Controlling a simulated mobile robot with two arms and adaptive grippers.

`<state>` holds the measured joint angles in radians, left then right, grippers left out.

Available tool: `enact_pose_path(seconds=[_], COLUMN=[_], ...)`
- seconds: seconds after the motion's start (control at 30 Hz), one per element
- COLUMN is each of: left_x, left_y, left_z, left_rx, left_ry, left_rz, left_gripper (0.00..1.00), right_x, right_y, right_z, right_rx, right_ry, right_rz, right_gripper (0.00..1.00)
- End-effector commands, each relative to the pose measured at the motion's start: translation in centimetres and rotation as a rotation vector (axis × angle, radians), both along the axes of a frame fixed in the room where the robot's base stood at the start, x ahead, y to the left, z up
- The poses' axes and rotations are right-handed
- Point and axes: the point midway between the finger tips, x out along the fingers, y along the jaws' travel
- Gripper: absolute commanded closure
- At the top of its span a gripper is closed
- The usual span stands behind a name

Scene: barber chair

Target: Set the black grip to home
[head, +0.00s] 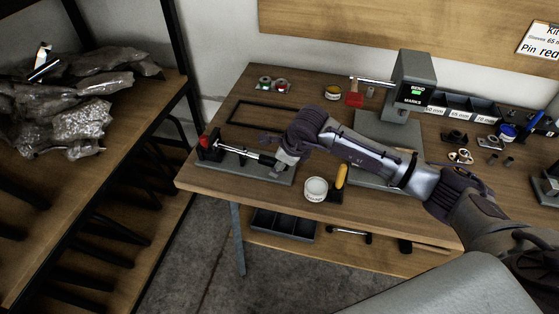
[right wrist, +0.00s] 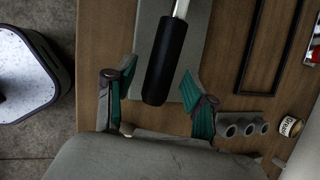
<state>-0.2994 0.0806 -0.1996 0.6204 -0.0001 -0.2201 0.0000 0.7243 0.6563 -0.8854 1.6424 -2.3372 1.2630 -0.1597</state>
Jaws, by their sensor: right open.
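The black grip (right wrist: 165,62) is a dark cylinder on a bright metal rod. In the right wrist view it lies between the spread teal-padded fingers of my right gripper (right wrist: 155,98), apart from both. In the head view the rod runs from a fixture with a red part (head: 205,142) on a grey base plate (head: 230,165), toward my right gripper (head: 272,156). My right gripper is open, over the right end of this plate, and partly hides the grip. My left gripper is not in view.
A white round tin (head: 316,187) and a yellow-handled tool (head: 341,177) stand close to my right forearm. A black frame (head: 262,108) lies behind the fixture. A grey bending device (head: 415,80) stands farther right. A shelf with plastic bags (head: 85,100) is at left.

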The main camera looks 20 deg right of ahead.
Motion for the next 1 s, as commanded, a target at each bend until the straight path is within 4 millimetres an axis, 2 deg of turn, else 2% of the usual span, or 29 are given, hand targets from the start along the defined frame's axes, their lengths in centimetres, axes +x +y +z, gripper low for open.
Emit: enact_pose_path(seconds=[0.1,0.43,0.73,0.9,1.0], left_x=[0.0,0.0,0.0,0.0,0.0], left_y=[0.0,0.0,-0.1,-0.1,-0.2], left_z=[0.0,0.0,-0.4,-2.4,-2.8], left_rx=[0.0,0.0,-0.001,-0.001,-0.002], left_ry=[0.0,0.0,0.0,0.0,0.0], left_rz=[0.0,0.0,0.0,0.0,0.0], left_gripper=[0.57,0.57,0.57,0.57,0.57], right_x=[0.0,0.0,0.2,2.1,2.8], right_y=[0.0,0.0,0.3,2.4,3.2], right_z=[0.0,0.0,-0.1,-0.4,-0.1], right_rx=[0.0,0.0,0.001,0.004,0.003], right_ry=[0.0,0.0,-0.001,-0.004,-0.004], right_rz=[0.0,0.0,0.0,0.001,0.001], right_gripper=[0.45,1.0,1.0,1.0,1.0])
